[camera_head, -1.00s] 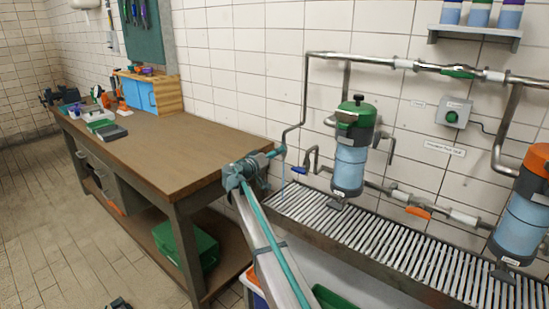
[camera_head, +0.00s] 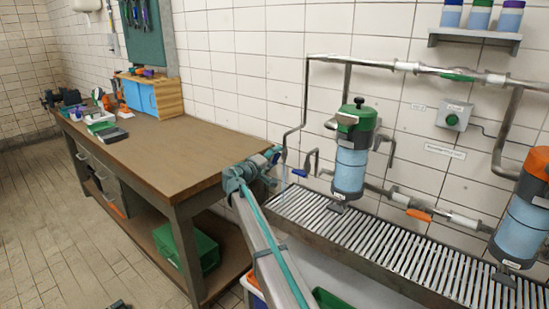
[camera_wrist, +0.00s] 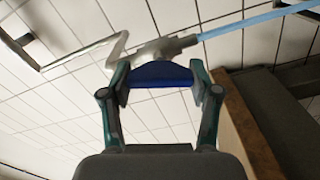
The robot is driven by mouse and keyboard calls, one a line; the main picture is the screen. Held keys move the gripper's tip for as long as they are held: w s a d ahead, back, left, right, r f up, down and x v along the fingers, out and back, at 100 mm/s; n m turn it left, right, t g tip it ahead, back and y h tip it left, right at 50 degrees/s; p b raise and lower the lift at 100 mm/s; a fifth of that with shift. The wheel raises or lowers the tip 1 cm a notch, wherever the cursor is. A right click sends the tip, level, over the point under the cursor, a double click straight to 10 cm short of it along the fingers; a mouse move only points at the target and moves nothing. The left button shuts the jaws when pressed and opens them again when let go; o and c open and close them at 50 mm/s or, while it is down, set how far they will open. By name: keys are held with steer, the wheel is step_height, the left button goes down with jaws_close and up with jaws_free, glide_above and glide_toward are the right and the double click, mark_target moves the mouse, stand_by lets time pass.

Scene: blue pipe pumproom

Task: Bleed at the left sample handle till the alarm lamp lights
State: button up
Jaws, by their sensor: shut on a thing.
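My gripper (camera_wrist: 160,85) is shut on a blue handle (camera_wrist: 160,73) in the wrist view, one finger at each end. The handle sits against a grey valve body (camera_wrist: 165,47) on a bent metal pipe (camera_wrist: 90,52). A light-blue streak (camera_wrist: 250,23) leaves the valve body to the right and looks like running liquid. In the head view my gripper (camera_head: 268,160) is at the end of the left pipe (camera_head: 291,136), partly hiding the handle. A grey wall box (camera_head: 454,114) carries a round green cap (camera_head: 452,120); I cannot tell whether it is a lamp or lit.
A second blue handle (camera_head: 299,173) is close to the right of my gripper. A green-topped filter (camera_head: 352,155) and an orange-topped filter (camera_head: 525,215) stand over a slatted drain (camera_head: 385,240). The wooden bench (camera_head: 165,155) is close on the left.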

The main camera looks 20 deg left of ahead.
stand_by(0.3)
steer(key=o, duration=1.2)
steer(key=shift+c, duration=0.2)
steer(key=v, duration=1.2)
